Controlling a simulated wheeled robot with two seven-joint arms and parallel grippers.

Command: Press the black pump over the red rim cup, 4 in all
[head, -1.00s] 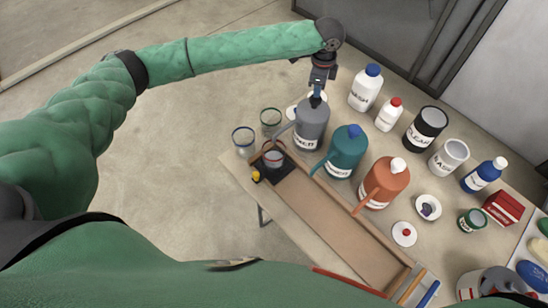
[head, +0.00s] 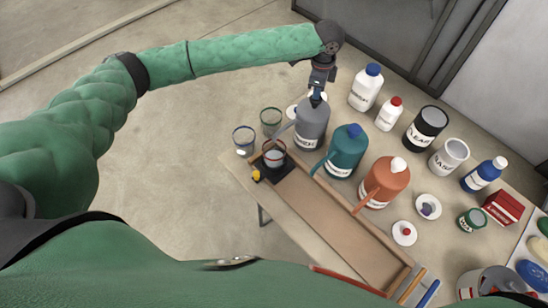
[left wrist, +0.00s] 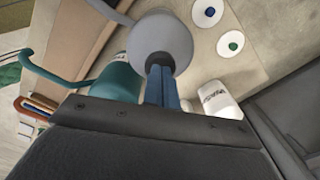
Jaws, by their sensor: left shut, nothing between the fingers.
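The grey pump bottle (head: 311,128) with a white label stands at the table's far left corner. Its spout slants down left towards the red rim cup (head: 274,154), which stands on a black pad and holds something pale. My left gripper (head: 317,94) is shut and empty, pointing down onto the bottle's top. In the left wrist view, the closed blue fingers (left wrist: 161,86) meet the rounded grey top (left wrist: 160,40) of the bottle. The pump head itself is mostly hidden under the fingers. My right gripper is not in view.
A teal pump bottle (head: 345,153) and an orange one (head: 383,184) stand to the right. Several bottles and cans fill the back. The wooden tray (head: 330,222) is mostly bare.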

